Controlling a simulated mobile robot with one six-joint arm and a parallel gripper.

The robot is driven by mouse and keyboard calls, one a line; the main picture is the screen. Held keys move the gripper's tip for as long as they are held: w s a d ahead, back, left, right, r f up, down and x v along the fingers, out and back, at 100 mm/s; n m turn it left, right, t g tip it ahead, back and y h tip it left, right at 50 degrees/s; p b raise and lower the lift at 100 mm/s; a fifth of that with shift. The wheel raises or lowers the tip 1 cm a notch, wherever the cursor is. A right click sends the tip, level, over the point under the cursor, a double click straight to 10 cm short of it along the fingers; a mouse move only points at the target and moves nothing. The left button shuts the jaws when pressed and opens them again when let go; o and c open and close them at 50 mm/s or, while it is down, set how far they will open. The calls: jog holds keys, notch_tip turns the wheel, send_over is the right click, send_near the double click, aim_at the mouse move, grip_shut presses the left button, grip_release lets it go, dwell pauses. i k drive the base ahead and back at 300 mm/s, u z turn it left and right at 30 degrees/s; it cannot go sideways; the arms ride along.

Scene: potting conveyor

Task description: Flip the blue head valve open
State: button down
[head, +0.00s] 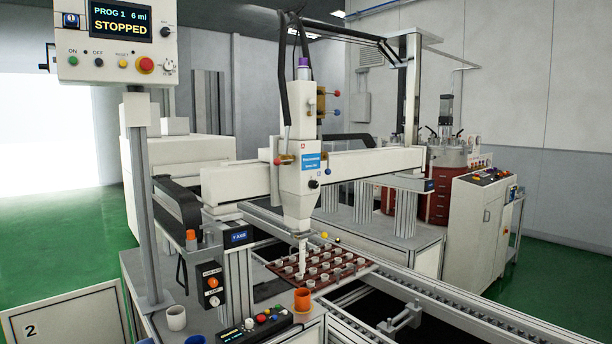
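The white dispensing head (300,180) hangs from the gantry at the centre of the head view. Small valve levers with ball knobs stick out to the right near its top. The upper one has a red knob (337,93). The lower one has a blue knob (336,112) and points out sideways to the right, close to a brass fitting (321,104). The picture is too small to tell whether this blue valve is open or shut. My gripper is not in view.
A control panel (116,42) reading STOPPED stands at upper left on a grey post. Below the head's nozzle, a dark red tray (352,266) of small white cups sits on the conveyor. An orange cup (302,299) and button box (256,326) are at the front. Green floor is clear at left.

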aim_at(328, 171)
jog(key=i, duration=0.9)
jog(key=z, duration=0.05)
